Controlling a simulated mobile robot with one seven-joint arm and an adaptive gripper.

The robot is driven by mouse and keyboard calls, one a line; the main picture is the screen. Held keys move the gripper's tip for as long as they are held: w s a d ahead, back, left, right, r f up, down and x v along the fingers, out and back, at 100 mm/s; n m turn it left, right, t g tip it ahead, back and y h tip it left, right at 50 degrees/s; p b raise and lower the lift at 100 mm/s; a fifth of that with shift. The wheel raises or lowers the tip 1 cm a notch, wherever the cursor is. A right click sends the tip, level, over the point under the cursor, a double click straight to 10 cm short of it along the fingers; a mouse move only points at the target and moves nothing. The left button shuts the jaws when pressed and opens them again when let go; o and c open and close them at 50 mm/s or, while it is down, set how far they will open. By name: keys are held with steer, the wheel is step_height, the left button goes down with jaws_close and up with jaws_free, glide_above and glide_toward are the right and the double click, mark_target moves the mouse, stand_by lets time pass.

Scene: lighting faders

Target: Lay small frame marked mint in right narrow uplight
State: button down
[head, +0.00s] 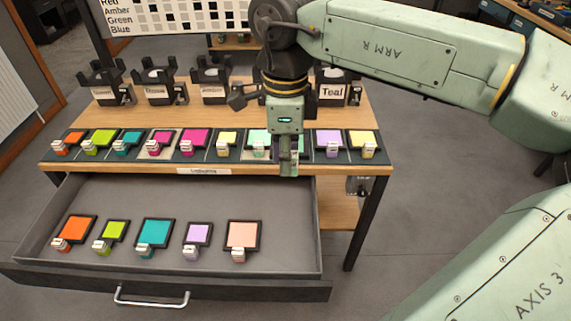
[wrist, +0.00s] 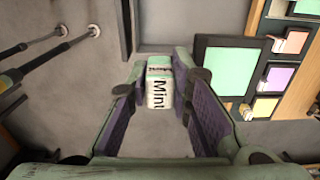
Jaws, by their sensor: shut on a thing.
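My gripper (head: 289,168) is over the front edge of the table, above the back of the open drawer. In the wrist view its fingers (wrist: 158,100) are shut on a white tag reading "Mint" (wrist: 159,90). A black-edged mint frame (wrist: 229,56) shows beside the tag, partly behind the right finger, and seems joined to it; the join is hidden. Dark uplights stand along the back of the table; the rightmost (head: 338,80) bears a "Teal" label, and one beside it is mostly hidden by my arm. Which uplight is narrow is unclear.
Several coloured frames with tags lie in a row on the table (head: 380,158). The open drawer (head: 270,282) holds more: orange, green, teal, lilac and peach. The drawer's right part is clear. A chart board (head: 170,14) stands behind the uplights.

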steer(key=shift+r, duration=0.2)
steer(key=s, duration=2)
steer(key=shift+b, duration=0.3)
